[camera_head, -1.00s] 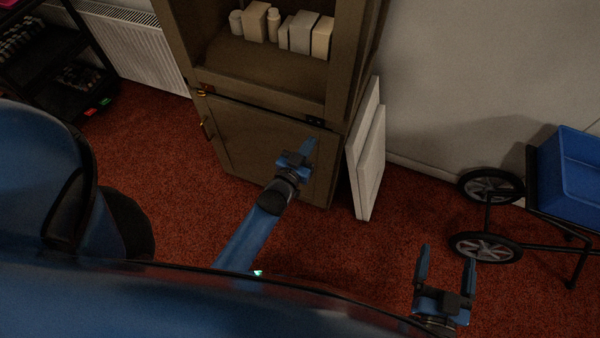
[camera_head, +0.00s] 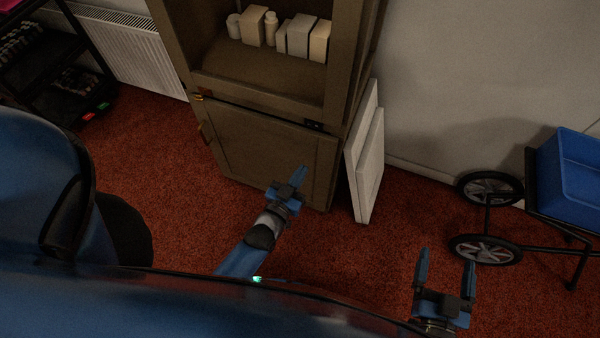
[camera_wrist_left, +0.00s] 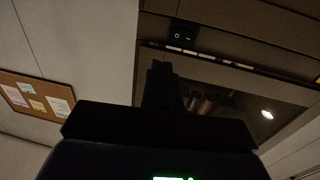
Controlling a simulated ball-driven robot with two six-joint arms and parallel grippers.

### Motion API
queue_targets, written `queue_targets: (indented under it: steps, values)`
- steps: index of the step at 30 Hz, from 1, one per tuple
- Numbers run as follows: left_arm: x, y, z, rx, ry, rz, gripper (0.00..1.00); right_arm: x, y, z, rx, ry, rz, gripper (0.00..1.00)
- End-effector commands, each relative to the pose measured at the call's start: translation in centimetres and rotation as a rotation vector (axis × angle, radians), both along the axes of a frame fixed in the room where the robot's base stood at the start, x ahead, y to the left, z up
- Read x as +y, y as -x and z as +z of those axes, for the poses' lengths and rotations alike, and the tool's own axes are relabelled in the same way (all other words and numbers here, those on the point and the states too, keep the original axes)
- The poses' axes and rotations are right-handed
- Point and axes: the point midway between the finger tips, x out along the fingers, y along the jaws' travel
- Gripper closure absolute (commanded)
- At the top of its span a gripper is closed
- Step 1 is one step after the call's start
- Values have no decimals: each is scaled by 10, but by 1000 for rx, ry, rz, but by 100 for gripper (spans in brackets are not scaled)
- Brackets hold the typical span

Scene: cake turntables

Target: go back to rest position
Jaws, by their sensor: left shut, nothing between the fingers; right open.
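My left gripper (camera_head: 299,177) is shut with nothing between its fingers. In the head view it is held in front of the brown cabinet's lower door (camera_head: 265,155). In the left wrist view its dark closed fingers (camera_wrist_left: 162,85) point up the picture. My right gripper (camera_head: 446,271) is open and empty at the lower right, its two fingers apart above the red carpet.
White boxes and jars (camera_head: 280,32) stand on the cabinet shelf. White panels (camera_head: 366,155) lean beside the cabinet. A blue cart (camera_head: 570,170) with wheels is at the right, a radiator (camera_head: 130,50) at upper left. Red carpet (camera_head: 390,230) lies open between panels and cart.

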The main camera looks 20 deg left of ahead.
Motion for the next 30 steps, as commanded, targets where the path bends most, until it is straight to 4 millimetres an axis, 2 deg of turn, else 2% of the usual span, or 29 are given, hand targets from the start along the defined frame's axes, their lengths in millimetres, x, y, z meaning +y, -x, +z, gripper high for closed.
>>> queue_targets:
  steps: [17,19,22,30]
  values:
    - [-1,-1,4,-4,28,-3,100,0,0,0,0,0,0,12]
    - [-2,-3,21,-35,42,-9,100,0,0,0,0,0,0,12]
    - [3,13,54,-64,55,-9,100,0,0,9,0,0,0,12]
    - [42,95,165,-75,41,58,100,0,0,61,0,0,0,12]
